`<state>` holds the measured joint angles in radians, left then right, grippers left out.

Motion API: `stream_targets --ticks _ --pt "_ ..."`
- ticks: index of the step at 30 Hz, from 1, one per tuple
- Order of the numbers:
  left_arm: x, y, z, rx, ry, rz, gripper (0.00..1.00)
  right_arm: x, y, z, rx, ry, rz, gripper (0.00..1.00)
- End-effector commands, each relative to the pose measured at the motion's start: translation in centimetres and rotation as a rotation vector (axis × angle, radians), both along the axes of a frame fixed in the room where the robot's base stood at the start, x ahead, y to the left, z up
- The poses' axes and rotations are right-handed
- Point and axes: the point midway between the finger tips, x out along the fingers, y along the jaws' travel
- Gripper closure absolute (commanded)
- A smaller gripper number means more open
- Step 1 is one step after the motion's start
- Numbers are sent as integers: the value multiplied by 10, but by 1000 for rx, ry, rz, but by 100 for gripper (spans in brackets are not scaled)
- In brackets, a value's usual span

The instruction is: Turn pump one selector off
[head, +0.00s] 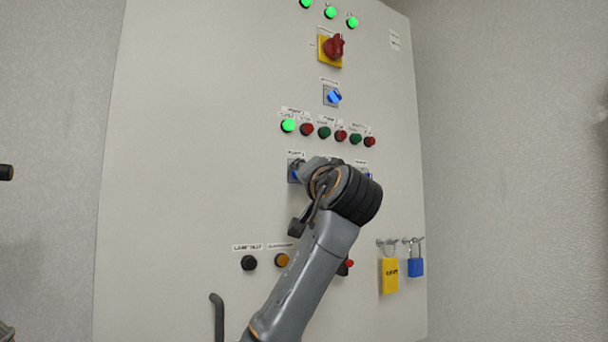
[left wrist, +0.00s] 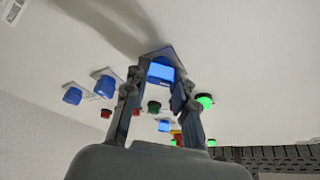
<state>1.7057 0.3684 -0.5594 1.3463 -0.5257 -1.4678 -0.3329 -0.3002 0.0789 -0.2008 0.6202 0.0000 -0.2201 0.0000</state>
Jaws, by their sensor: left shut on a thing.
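The pump one selector is a blue knob on a square plate, in the row below the pump lamps. In the head view a sliver of it (head: 295,175) shows under its label, mostly hidden by my left gripper (head: 299,168). In the left wrist view the blue knob (left wrist: 161,72) sits between the two fingertips of my left gripper (left wrist: 158,85), which is shut on it. The exact knob angle is hard to read. A green lamp above it (head: 288,125) is lit. My right gripper is not in view.
Two other blue selectors (left wrist: 105,86) (left wrist: 72,95) sit beside it on the grey panel (head: 200,150). A red rotary switch (head: 334,47) and another blue selector (head: 334,97) are higher. Lower buttons are partly behind my arm.

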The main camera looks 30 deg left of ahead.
Motion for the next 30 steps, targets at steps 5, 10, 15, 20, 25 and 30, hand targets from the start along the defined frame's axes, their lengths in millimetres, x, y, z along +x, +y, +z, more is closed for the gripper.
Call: stream_targets --ticks 5,10,15,20,25,30 --pt "0 0 0 5 14 -1 100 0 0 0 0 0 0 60" --pt "0 0 0 26 68 -2 100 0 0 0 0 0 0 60" --pt "0 0 1 69 171 -2 100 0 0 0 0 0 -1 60" --pt "-1 0 2 120 296 -2 100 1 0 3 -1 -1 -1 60" --pt "-1 0 3 176 430 -2 100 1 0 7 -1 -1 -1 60" --pt "-1 0 4 225 547 -1 100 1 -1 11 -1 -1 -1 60"
